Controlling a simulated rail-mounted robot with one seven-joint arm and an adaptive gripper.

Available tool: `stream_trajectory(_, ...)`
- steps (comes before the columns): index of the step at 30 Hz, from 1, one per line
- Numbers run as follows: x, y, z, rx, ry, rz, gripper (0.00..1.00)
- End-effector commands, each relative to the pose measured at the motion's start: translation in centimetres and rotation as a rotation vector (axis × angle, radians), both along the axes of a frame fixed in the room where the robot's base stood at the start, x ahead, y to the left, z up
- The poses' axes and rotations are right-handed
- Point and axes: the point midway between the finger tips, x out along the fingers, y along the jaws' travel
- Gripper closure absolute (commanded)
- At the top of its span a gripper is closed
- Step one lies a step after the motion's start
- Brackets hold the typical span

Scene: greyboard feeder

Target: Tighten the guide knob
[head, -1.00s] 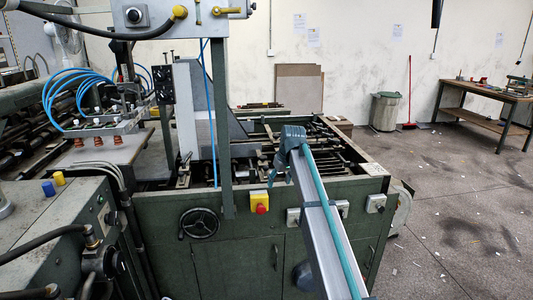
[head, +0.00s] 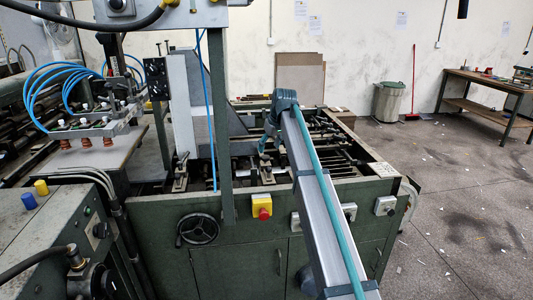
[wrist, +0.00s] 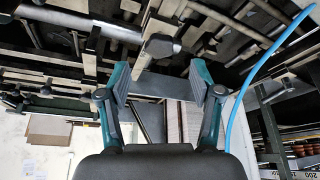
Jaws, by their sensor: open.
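A grey knob-like part with a rounded end (wrist: 160,47), which looks like the guide knob, sits on the machine's bars in the wrist view. My gripper (wrist: 159,84) is open and empty, with its two teal-backed fingers spread wide. The knob shows between and beyond the fingertips, in line with the gap and apart from both pads. In the head view my gripper (head: 263,148) points down over the machine's bed of bars. The knob cannot be told apart there.
Bars, rods and clamps (head: 320,150) crowd the open bed inside the green machine frame (head: 155,212). A grey upright plate (head: 182,105) and a green post (head: 219,120) stand left of my gripper. A blue hose (wrist: 252,75) hangs at right in the wrist view.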

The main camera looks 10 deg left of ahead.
Motion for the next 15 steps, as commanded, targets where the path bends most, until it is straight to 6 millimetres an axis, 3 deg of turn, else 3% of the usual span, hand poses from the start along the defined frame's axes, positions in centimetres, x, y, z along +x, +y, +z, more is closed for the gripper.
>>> stream_trajectory(9,1.3,1.1,-4.0,-0.001,0.001,0.0,0.35)
stream_trajectory(15,1.5,1.3,-4.7,0.0,-0.001,0.0,0.35)
